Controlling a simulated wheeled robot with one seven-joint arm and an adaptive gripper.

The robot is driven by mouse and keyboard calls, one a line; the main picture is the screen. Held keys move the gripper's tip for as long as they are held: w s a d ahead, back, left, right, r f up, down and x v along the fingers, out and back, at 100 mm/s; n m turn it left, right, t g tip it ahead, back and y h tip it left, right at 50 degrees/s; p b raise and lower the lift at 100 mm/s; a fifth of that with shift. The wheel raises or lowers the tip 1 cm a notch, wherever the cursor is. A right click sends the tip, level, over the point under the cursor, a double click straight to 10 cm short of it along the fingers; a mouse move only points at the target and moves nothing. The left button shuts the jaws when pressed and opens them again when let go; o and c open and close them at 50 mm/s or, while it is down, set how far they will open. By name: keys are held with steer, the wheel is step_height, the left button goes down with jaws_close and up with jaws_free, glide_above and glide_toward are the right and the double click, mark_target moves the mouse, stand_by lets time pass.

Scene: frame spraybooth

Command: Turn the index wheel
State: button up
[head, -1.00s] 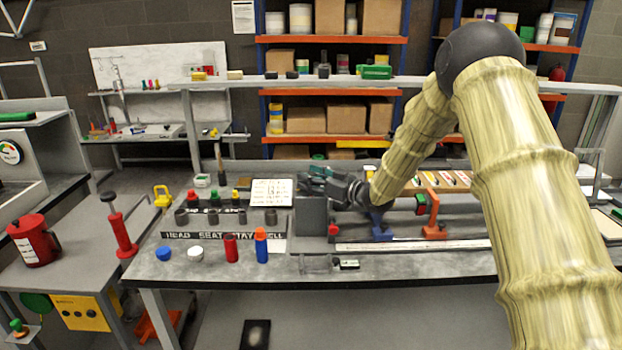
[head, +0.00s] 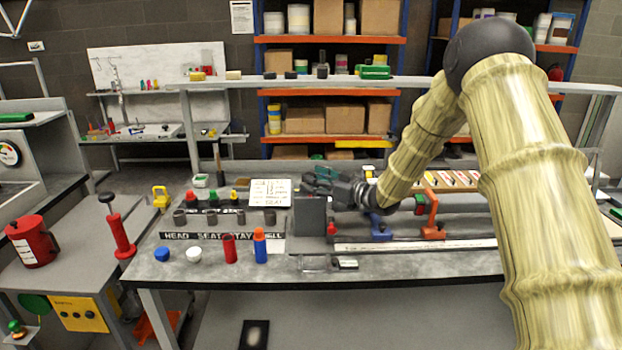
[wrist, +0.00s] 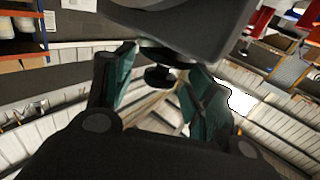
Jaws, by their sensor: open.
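A dark round knob on a short stem (wrist: 160,77), which looks like the index wheel, shows in the wrist view under a large grey block. In the head view the grey block (head: 309,216) stands upright on the bench, and I cannot make out the wheel there. My gripper (head: 318,180) is at the block's top, at the end of my arm. In the wrist view my gripper (wrist: 165,92) is open, with one green-padded finger on each side of the knob. Clear gaps show beside the knob, and I see no contact. My arm hides part of the bench at right.
Dark cups, a red cylinder (head: 230,248) and a blue bottle with an orange top (head: 260,245) stand left.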

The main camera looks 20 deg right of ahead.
steer(key=v, duration=1)
steer(key=shift+d, duration=0.1)
steer(key=shift+c, duration=0.3)
